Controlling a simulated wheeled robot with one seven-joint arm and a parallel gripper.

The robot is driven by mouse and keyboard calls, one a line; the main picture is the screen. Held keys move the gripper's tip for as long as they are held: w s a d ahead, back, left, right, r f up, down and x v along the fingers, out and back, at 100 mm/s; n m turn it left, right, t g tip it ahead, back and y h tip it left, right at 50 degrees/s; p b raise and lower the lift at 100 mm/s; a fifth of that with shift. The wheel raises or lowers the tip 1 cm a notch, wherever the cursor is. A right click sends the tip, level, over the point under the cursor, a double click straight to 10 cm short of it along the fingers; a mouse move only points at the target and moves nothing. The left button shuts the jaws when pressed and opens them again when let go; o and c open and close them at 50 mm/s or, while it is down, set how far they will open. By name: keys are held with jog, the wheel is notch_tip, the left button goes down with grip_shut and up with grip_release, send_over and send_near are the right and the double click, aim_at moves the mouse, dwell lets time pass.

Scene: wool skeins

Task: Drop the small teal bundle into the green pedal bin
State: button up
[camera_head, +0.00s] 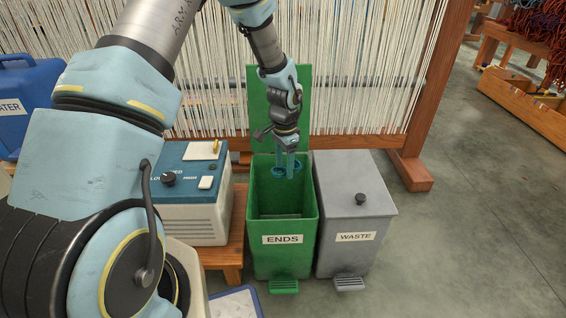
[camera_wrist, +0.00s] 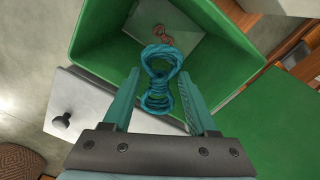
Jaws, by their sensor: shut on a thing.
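The small teal bundle (camera_wrist: 161,58) is a loose figure-eight of cord, tied at its waist. My gripper (camera_wrist: 158,80) is shut on it, with a finger on either side, and loops stick out past the fingertips. In the head view my gripper (camera_head: 287,162) points down with the bundle (camera_head: 279,172) over the mouth of the green pedal bin (camera_head: 285,258), labelled ENDS. The bin's lid (camera_head: 277,95) stands open and upright behind. The bin's inside shows in the wrist view (camera_wrist: 100,42), with a small reddish-brown piece on its pale floor.
A grey bin (camera_head: 378,215) labelled WASTE, its lid shut, stands close on the right. A white and teal machine (camera_head: 193,205) sits on a wooden stand to the left. A loom with pale threads (camera_head: 370,70) rises behind. The floor at right is clear.

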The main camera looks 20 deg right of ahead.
aim_at(284, 178)
notch_tip(284, 178, down, 5)
jog(key=b, duration=0.4)
jog(key=shift+f+b, duration=0.15)
jog(key=shift+b, duration=0.15)
jog(key=o, duration=1.4)
jog(key=shift+c, duration=0.2)
notch_tip(284, 178, up, 11)
jog(key=p, duration=0.3)
